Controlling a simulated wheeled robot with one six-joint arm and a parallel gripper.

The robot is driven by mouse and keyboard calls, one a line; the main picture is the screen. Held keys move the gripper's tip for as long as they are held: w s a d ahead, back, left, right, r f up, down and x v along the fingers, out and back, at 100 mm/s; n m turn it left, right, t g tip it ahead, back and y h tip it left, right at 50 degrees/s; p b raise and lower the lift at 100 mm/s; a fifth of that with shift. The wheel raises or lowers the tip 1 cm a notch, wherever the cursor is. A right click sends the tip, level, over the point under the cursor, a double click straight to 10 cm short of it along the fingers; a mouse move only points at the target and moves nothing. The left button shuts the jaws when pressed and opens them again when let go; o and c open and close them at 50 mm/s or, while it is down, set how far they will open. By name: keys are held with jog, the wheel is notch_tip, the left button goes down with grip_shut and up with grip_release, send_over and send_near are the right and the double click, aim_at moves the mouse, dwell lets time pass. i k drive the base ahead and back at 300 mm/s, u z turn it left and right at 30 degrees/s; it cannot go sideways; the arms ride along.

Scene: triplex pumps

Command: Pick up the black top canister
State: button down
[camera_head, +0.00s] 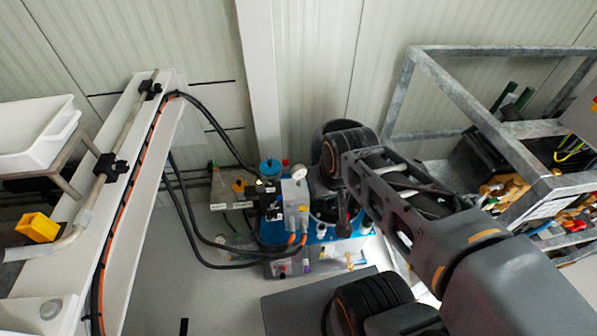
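A blue pump unit (278,232) with a light metal block (294,200) stands in the lower middle of the head view. A small black part (269,203) sits on its left side, beside the block; I cannot tell for sure whether it is the black top canister. A blue round cap (270,168) is just behind it. My arm reaches in from the lower right, and its dark wrist covers the right side of the unit. My gripper (343,216) appears to point down right of the metal block. Its fingers are too small and dark to read, and I see nothing held.
Black hoses (196,236) loop from the white frame (140,180) on the left to the pump unit. A grey metal rack (455,90) with mixed goods stands at the right. A white bin (35,135) and a yellow box (37,227) are far left. Bare floor shows lower left of the unit.

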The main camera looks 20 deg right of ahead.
aim_at(367, 222)
jog(key=u, duration=0.85)
jog(key=k, duration=0.5)
jog(key=z, duration=1.6)
jog(key=i, duration=0.5)
jog(key=u, duration=2)
jog(key=k, duration=0.6)
jog(key=u, duration=0.3)
